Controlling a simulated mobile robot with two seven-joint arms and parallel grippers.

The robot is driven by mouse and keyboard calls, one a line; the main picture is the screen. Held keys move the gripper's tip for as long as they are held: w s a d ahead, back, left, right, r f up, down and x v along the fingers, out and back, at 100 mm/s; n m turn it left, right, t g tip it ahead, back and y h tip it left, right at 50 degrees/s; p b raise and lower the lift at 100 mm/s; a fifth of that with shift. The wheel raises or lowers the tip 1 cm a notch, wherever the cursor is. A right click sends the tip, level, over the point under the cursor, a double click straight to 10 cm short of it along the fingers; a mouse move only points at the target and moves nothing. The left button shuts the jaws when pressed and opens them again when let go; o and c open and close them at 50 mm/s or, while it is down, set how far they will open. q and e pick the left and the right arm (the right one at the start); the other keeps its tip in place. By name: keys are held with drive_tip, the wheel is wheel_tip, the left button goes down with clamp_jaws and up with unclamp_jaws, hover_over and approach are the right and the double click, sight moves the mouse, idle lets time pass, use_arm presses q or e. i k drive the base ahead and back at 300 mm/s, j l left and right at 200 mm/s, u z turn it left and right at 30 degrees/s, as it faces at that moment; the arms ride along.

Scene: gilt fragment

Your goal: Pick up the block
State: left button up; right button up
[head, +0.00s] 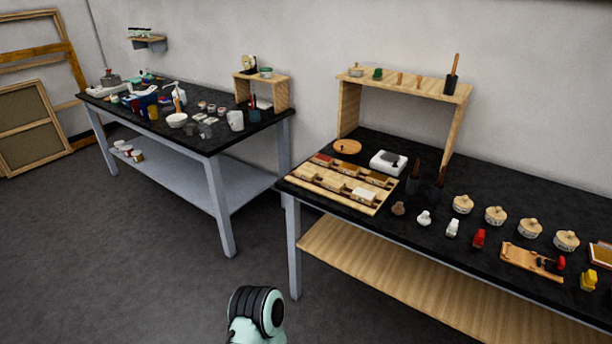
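A shallow wooden tray (372,207) lies on the left end of the near black-topped table. Several small block-like pieces sit in its rows, among them a red-topped one (322,160) and a pale one (363,194). I cannot tell which piece is the block of the task. A wooden board (522,257) with small red-ended items lies farther right. Neither of my grippers is in view. Only a mint and black part of my arm shows at the bottom, well apart from the tray.
The near table (410,233) also holds a white scale-like device (388,162), dark cups with tools, lidded pots, small bottles and a wooden shelf (404,83). A second, cluttered table (205,143) stands at the left. Grey floor (150,270) is clear in front.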

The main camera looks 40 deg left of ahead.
sight(307, 174)
drive_tip(key=i+j+u, duration=0.1)
drive_tip(key=u, duration=0.3)
drive_tip(key=i+j+u, duration=0.1)
drive_tip(key=u, duration=0.25)
drive_tip(key=i+j+u, duration=0.15)
drive_tip(key=u, duration=0.25)
